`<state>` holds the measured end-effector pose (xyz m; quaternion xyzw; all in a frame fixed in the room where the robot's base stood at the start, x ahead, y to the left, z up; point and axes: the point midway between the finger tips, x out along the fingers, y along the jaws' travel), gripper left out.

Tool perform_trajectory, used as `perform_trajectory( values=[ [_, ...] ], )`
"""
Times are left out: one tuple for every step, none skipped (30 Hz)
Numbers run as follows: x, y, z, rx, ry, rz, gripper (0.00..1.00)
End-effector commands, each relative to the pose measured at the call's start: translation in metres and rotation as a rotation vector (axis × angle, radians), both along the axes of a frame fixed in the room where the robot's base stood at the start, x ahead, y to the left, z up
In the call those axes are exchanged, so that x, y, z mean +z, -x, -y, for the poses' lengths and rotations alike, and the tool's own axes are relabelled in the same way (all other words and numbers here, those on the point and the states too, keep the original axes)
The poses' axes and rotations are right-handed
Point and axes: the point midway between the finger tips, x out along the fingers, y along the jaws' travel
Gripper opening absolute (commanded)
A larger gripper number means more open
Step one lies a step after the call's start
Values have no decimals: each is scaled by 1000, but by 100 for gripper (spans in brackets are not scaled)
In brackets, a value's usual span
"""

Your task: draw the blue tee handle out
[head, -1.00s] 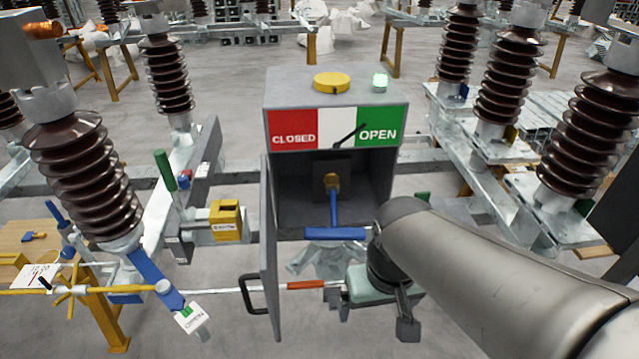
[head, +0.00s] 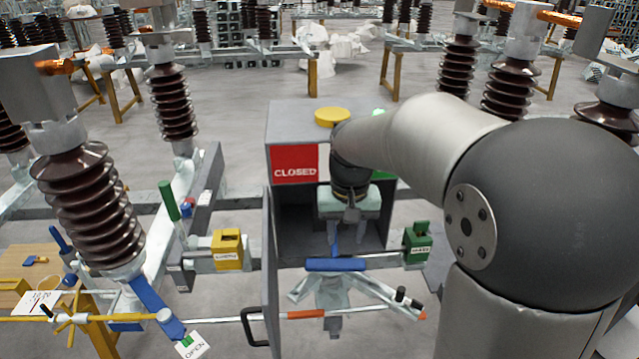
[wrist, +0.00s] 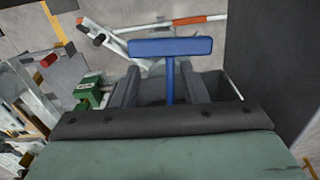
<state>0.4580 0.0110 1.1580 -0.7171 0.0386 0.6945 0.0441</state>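The blue tee handle (head: 335,265) sticks out of the open front of a grey cabinet (head: 281,122) in the head view. Its crossbar is outside, and its stem runs back into the cabinet. The wrist view shows its crossbar (wrist: 170,46) just past my fingertips. My gripper (head: 345,239) is in front of the cabinet opening, fingers pointing down. In the wrist view my gripper (wrist: 161,76) is open, with the blue stem between its fingers and a gap on both sides. The socket at the inner end of the stem is hidden by my gripper.
The cabinet door (head: 267,270) stands open at the left, with a black pull. A yellow lock block (head: 227,250) is to the left and a green lock block (head: 417,243) to the right. A white rod with orange bands (head: 305,314) crosses below. Brown insulators flank the cabinet.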

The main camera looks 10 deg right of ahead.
Motion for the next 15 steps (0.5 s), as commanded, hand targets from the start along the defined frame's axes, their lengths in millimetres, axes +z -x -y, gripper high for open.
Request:
perform_trajectory(
  values=[
    [0,-23,-2,-9,-2,-11,40],
    [-1,-33,-3,-15,-2,-13,40],
    [-2,-44,-4,-22,-3,-16,40],
    [-3,-51,-5,-26,-3,-18,40],
    [-4,-56,-5,-29,-3,-20,40],
    [-5,-62,-6,-32,-5,-22,40],
    [-6,-65,-6,-34,-5,-22,40],
    [-7,-67,-6,-36,-5,-22,40],
    [-9,-68,-7,-37,-5,-23,40],
    [-11,-69,-7,-37,-5,-23,40],
    [-13,-69,-7,-37,-5,-23,40],
    [-17,-69,-7,-37,-5,-23,40],
    [-21,-68,-7,-37,-5,-23,40],
    [-25,-68,-7,-37,-5,-23,40],
    [-31,-68,-7,-37,-5,-23,40]
  ],
)
